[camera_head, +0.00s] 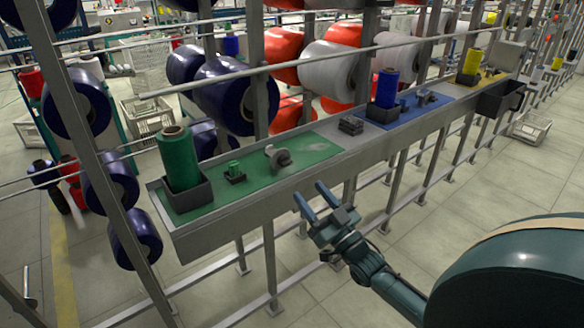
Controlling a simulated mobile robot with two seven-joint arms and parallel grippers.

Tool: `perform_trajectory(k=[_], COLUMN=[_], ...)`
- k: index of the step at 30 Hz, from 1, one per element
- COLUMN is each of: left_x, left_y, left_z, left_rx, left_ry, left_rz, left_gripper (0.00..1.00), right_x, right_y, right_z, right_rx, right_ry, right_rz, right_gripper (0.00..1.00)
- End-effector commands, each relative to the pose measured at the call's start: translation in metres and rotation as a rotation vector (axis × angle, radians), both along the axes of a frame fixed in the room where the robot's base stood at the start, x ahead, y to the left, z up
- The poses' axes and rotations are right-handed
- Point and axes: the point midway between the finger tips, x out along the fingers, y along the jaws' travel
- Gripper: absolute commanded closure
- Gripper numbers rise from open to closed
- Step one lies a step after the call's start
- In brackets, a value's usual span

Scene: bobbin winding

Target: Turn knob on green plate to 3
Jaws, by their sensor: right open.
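A green plate (311,155) lies on the left part of the long grey shelf. A grey round knob (279,158) sits on the middle of this plate. The number it points to is too small to read. A green thread spool (179,158) stands upright in a dark square holder at the plate's left end, with a small green piece on a dark base (235,174) between spool and knob. My right gripper (311,201) is open and empty, in front of the shelf's front edge, below and right of the knob and apart from it. My left gripper is not in view.
A blue plate (408,109) with a blue spool (386,87) and a yellow spool (472,62) stand farther right on the shelf (359,150). A metal rail crosses above the green plate. Large dark blue bobbins (238,95) hang behind. Floor in front is clear.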

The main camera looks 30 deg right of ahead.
Motion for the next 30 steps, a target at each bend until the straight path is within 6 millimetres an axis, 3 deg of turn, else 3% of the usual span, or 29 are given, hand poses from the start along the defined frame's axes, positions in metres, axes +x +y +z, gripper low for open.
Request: perform_trajectory(k=[6,12,25,30], left_x=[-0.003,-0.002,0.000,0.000], left_y=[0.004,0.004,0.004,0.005], left_z=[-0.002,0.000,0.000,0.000], left_rx=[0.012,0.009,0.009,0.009], left_ry=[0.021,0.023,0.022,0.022], left_rz=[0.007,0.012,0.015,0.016], left_gripper=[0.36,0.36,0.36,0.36], right_x=[0.044,0.069,0.079,0.078], right_y=[0.003,0.006,0.007,0.007], right_z=[0.020,0.030,0.032,0.032], right_rx=[0.000,0.000,0.000,0.000], right_ry=[-0.003,-0.001,0.001,0.001], right_rz=[0.000,0.000,0.001,0.000], right_gripper=[0.51,0.51,0.51,0.64])
